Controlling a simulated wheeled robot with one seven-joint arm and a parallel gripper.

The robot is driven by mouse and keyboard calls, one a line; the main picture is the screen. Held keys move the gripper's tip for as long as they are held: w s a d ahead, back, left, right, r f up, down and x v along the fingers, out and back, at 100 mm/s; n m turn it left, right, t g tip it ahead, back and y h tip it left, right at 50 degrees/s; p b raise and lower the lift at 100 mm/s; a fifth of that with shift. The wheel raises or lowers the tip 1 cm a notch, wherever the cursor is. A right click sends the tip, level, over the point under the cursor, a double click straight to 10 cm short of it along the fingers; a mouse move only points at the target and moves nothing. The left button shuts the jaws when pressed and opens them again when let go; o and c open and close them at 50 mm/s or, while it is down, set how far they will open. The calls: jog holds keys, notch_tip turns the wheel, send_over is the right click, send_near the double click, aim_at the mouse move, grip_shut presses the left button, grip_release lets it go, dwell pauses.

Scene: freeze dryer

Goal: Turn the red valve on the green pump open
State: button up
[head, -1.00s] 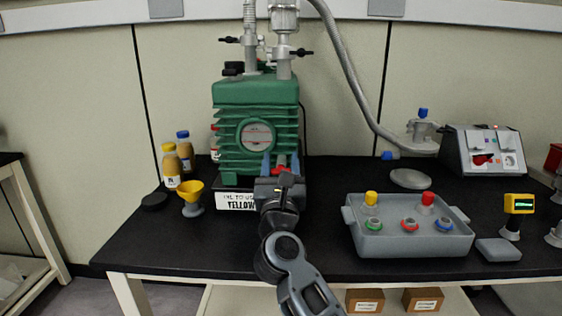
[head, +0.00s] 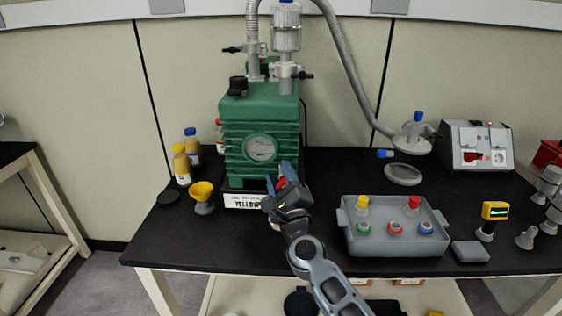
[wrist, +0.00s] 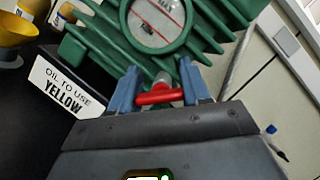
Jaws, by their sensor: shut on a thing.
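The green pump (head: 240,125) stands at the back of the black bench, with a round gauge window on its front. It also shows at the top of the wrist view (wrist: 110,30). The red valve (wrist: 160,97) is a small red bar handle on a grey stem low on the pump's front. My gripper (wrist: 162,90) has its blue fingers on either side of the red handle, shut on it. In the head view my gripper (head: 283,180) is at the pump's lower right front and mostly hides the valve.
A label reading "OIL TO USE YELLOW" (wrist: 58,88) is beside the valve. A yellow funnel (head: 202,192) and oil bottles (head: 181,165) stand left of the pump. A grey tray (head: 365,243) with coloured caps lies to the right of my arm.

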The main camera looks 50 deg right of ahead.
aim_at(281, 185)
jog(key=shift+w+a+r+n+y+p, duration=0.15)
jog(key=shift+n+y+p, duration=0.15)
jog(key=shift+n+p, duration=0.3)
jog(key=shift+w+a+r+n+y+p, duration=0.1)
jog(key=shift+n+y+p, duration=0.2)
jog(key=shift+n+p, duration=0.3)
jog(key=o, duration=0.9)
jog(key=shift+a, duration=0.1)
jog(key=shift+c, duration=0.2)
jog(key=shift+o, duration=1)
jog(key=shift+f, duration=0.2)
jog(key=shift+s, duration=0.1)
jog(key=shift+s+f, duration=0.15)
jog(key=shift+s, duration=0.05)
jog(key=b+v, duration=0.1)
jog(key=v, duration=0.6)
jog(key=shift+s, duration=0.1)
